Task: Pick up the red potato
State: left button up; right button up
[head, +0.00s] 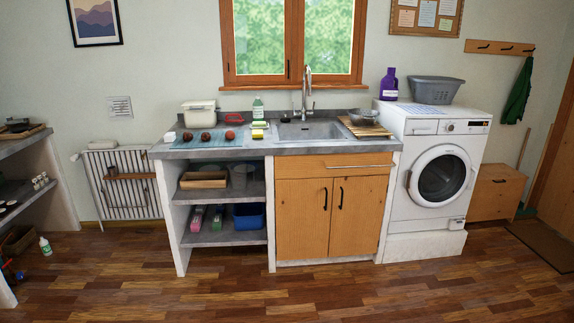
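Three small roundish items lie in a row on a blue-grey mat (178,143) at the left end of the counter. The right one (229,134) is reddish-brown and the lightest of the three. The left one (187,136) and the middle one (205,136) are darker, brownish-red. They are too small for me to tell for certain which is the red potato. Nothing touches them from above. Neither of my grippers is in view.
The sink (310,131) lies to the right, then a wooden board (365,128) with a bowl (362,117). The wooden floor (330,292) before the counter is clear.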

aim_at(188, 135)
jog(key=i, duration=3.05)
jog(key=z, duration=0.35)
jog(key=i+j, duration=0.2)
jog(key=i, duration=0.2)
jog(key=i+j, duration=0.15)
jog(key=i, duration=0.25)
jog(key=u, duration=1.4)
jog(key=i, duration=0.05)
